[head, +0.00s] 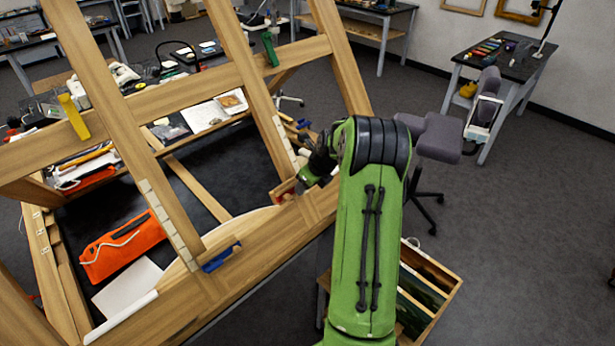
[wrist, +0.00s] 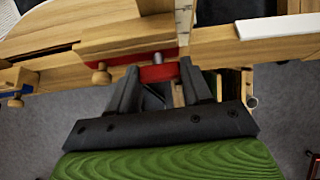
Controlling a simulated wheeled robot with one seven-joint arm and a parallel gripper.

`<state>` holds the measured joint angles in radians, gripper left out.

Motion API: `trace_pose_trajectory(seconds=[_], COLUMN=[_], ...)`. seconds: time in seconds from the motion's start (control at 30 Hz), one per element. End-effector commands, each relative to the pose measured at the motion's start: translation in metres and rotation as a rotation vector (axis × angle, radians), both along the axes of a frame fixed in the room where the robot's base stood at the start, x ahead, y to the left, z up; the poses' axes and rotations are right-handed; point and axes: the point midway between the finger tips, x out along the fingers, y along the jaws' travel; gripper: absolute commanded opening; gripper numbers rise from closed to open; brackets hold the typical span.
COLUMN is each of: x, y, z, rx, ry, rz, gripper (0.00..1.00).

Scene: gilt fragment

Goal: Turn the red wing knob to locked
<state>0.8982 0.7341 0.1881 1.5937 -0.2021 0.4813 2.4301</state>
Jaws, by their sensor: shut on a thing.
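The red wing knob (wrist: 158,73) is on the wooden frame's bar and lies roughly level across the wrist view, with a grey pin at its middle. My gripper (wrist: 160,80) has its dark fingers on either side of the knob and is shut on it. In the head view, the red knob (head: 284,190) shows as a small red patch at the frame's lower right joint, partly hidden by my gripper (head: 300,180). I cannot read a locked mark.
The slanted wooden frame (head: 270,235) also carries a blue knob (head: 221,257), a yellow knob (head: 74,117) and a green knob (head: 270,48). An orange pouch (head: 122,246) lies behind it. A grey chair (head: 440,138) and a wooden crate (head: 440,275) stand right of my arm.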

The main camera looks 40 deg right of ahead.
Motion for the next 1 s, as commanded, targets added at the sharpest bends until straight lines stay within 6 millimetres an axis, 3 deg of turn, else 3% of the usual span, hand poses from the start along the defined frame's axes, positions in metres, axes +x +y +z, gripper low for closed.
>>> trace_pose_trajectory(seconds=[0.67,0.7,0.83,1.0], x=[0.0021,0.0021,0.0015,0.0009], y=[-0.0009,-0.0008,-0.0008,-0.0008], z=[0.0020,0.0020,0.0013,0.0007], rx=[0.044,0.044,0.045,0.045], ry=[-0.007,-0.007,-0.005,-0.003], rz=[-0.029,-0.029,-0.029,-0.029], gripper=[0.18,0.55,0.74,0.74])
